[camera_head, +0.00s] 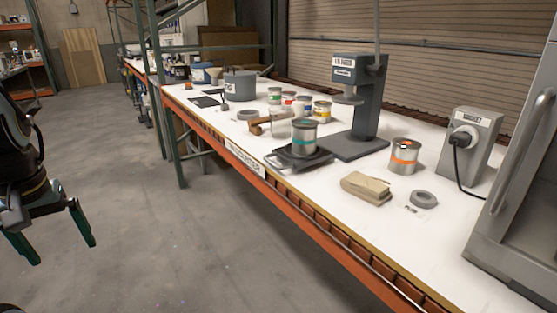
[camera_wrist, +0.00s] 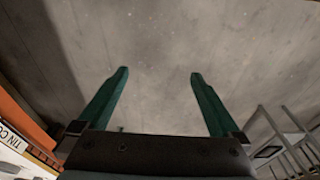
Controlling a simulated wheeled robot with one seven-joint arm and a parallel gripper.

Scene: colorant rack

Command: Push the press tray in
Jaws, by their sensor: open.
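In the head view the press (camera_head: 357,105) is a dark grey stand with a flat base on the white bench top. The press tray (camera_head: 314,161) is a dark slab in front of the press, out toward the bench's front edge. A metal tin with a teal band (camera_head: 304,138) stands upright on it. My gripper (camera_head: 66,252) hangs over the floor at the far left, well away from the bench and tray. In the wrist view my gripper (camera_wrist: 159,73) has its two green fingers spread wide with nothing between them. The tray is not in the wrist view.
An orange-banded tin (camera_head: 404,156), a folded tan cloth (camera_head: 367,188), a tape roll (camera_head: 424,199) and a grey socket box (camera_head: 470,140) are right of the press. Several small tins and a grey pot (camera_head: 239,86) stand behind left. The floor (camera_head: 130,170) is clear.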

